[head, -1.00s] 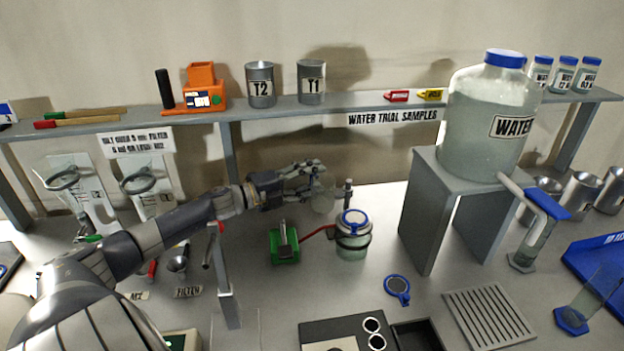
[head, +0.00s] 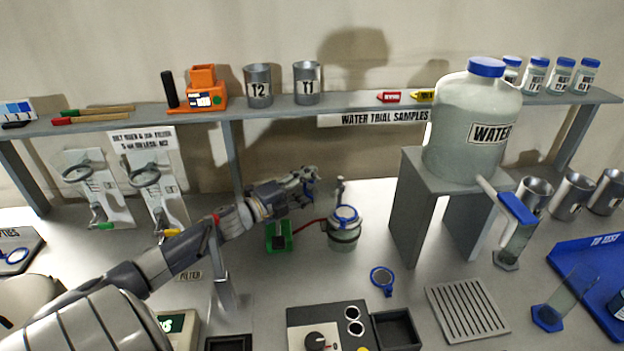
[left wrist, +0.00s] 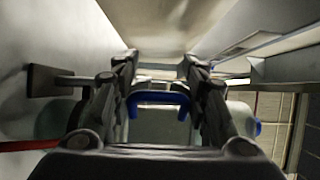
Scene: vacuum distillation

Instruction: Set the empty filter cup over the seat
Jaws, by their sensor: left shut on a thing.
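My left gripper (head: 312,180) reaches in from the left and is shut behind and left of a clear jar (head: 344,238). The jar has a blue ring top (head: 345,214), which looks like the seat. The held thing is mostly hidden by the fingers in the head view; it seems to be the clear filter cup. In the left wrist view, a pale thing with a blue edge (left wrist: 160,97) shows between the fingers (left wrist: 160,85); I cannot tell whether the edge belongs to the cup. The gripper is apart from the ring. My right gripper is not in view.
A green block (head: 279,236) with a red hose (head: 308,223) stands left of the jar. A post (head: 340,188) rises behind it. A grey stand (head: 408,215) bears the large water bottle (head: 470,125) to the right. A blue-rimmed disc (head: 382,280) lies in front.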

